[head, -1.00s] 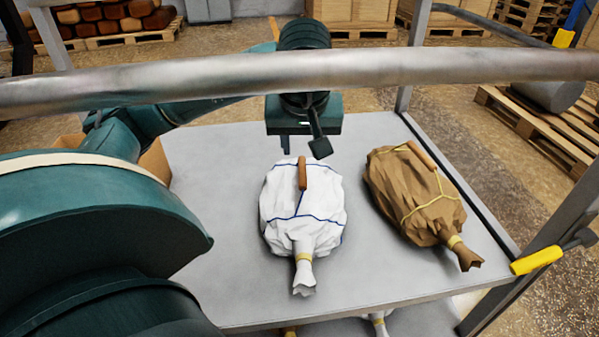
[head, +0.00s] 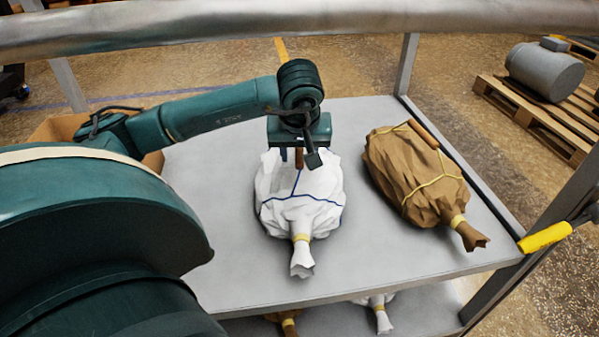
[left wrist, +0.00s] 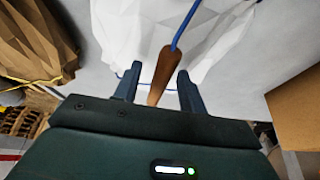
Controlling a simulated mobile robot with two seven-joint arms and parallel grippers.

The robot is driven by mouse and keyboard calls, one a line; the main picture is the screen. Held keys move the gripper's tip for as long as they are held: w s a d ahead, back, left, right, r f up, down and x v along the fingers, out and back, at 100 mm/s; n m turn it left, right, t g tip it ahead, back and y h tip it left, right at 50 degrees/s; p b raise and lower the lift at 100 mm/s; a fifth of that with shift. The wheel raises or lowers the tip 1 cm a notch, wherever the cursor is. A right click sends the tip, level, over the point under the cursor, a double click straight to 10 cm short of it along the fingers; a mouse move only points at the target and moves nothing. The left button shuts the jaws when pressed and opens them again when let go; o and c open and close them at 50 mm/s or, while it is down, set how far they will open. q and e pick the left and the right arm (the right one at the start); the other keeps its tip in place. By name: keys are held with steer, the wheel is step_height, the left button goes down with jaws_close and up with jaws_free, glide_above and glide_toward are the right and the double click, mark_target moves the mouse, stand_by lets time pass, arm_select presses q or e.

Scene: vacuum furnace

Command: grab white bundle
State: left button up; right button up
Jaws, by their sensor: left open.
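The white bundle (head: 296,205) lies on the grey cart shelf (head: 215,225), tied with blue cord, its yellow-banded neck toward the front. A brown wooden handle (left wrist: 163,70) sits on its cord. My left gripper (head: 298,160) is over the far end of the bundle, pointing down. In the left wrist view, my left gripper (left wrist: 157,83) has its two fingers apart, one on each side of the handle, with gaps beside it. The white bundle (left wrist: 150,30) fills the upper middle there. My right gripper is not in view.
A brown bundle (head: 415,180) with yellow cord lies right of the white one. A metal rail (head: 300,20) crosses the top. A cardboard box (head: 70,130) is at the left. More bundles (head: 378,312) lie on the lower shelf.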

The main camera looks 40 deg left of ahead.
arm_select(q)
steer(key=shift+c, duration=0.5)
jaws_close()
stand_by(0.9)
